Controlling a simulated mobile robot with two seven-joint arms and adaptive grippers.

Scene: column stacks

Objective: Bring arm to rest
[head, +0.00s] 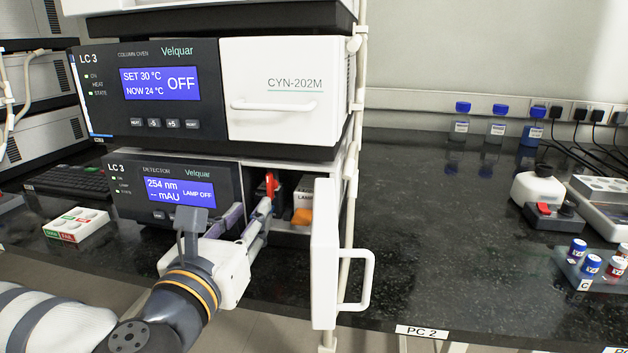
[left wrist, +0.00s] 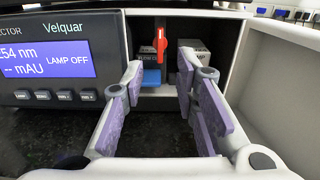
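My left gripper (head: 246,213) is in front of the detector (head: 170,190), by its open compartment (head: 290,232). In the left wrist view the gripper (left wrist: 163,108) is open, with its fingers spread and nothing between them. Beyond the fingers, the compartment holds a red lever (left wrist: 161,45), a blue block (left wrist: 152,78) and a grey box marked LAMP (left wrist: 195,52). An orange piece (head: 302,217) shows there in the head view. The compartment door (head: 325,255) stands open to the right of the gripper. My right gripper is not in view.
The column oven (head: 285,90) sits above the detector. A white pass/fail box (head: 76,225) and a keyboard (head: 68,181) lie left. Capped bottles (head: 460,127) stand at the back; a vial rack (head: 588,272) is at far right. The middle-right bench is clear.

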